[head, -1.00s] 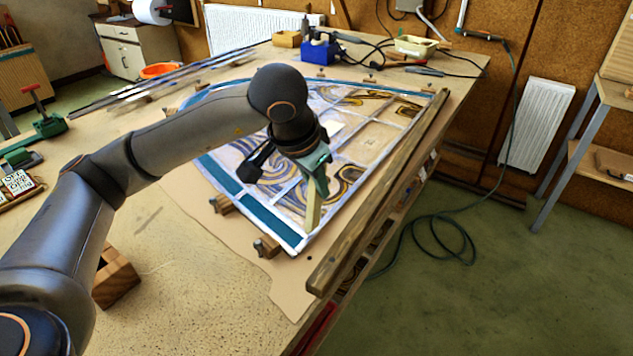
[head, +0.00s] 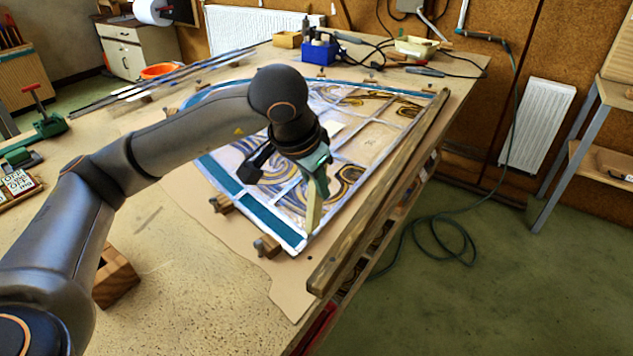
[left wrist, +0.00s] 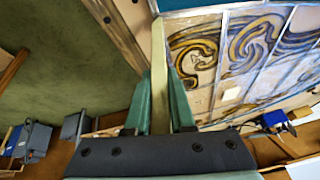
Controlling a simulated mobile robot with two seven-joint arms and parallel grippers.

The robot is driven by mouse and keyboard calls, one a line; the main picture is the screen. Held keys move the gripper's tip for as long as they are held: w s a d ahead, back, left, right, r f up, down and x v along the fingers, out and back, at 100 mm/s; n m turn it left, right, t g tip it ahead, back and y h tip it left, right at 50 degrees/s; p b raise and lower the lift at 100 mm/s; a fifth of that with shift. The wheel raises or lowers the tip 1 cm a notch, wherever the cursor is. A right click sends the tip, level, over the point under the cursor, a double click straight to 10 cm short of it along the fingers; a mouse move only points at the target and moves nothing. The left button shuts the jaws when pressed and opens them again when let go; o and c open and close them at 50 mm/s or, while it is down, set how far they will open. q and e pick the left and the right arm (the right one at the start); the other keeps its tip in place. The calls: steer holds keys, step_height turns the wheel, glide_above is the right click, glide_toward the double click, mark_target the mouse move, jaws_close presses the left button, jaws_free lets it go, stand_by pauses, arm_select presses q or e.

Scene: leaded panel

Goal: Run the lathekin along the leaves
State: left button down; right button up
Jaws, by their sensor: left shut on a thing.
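The leaded panel lies flat on the bench, with swirled brown and blue glass, grey lead strips and a teal border (head: 228,183). My left gripper (head: 319,178) is over its near right part, pointing down. It is shut on the lathekin (head: 314,212), a pale yellow-green flat stick that points down toward the panel's near right corner. In the left wrist view the lathekin (left wrist: 158,60) stands between the two green fingers (left wrist: 160,110), beside the panel (left wrist: 225,60). I cannot tell whether its tip touches the lead. My right gripper is not in view.
A wooden batten (head: 385,190) runs along the panel's right side. Small wooden blocks (head: 266,246) with pins stand at the near edge. A blue holder (head: 319,52) and cables are at the back. The near left bench top (head: 190,290) is mostly clear.

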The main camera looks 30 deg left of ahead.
arm_select(q)
steer(key=shift+f, duration=0.15)
steer(key=shift+a, duration=0.1)
stand_by(0.3)
steer(key=shift+w+a+b, duration=0.2)
steer(key=shift+a+b, duration=0.15)
steer(key=shift+a, duration=0.45)
steer(key=w+a, duration=0.2)
steer(key=a, duration=0.7)
steer(key=shift+w+a, duration=0.4)
stand_by(0.5)
step_height(320, 180, up, 5)
steer(key=p, duration=0.4)
steer(key=shift+p, duration=0.3)
steer(key=shift+d, duration=0.1)
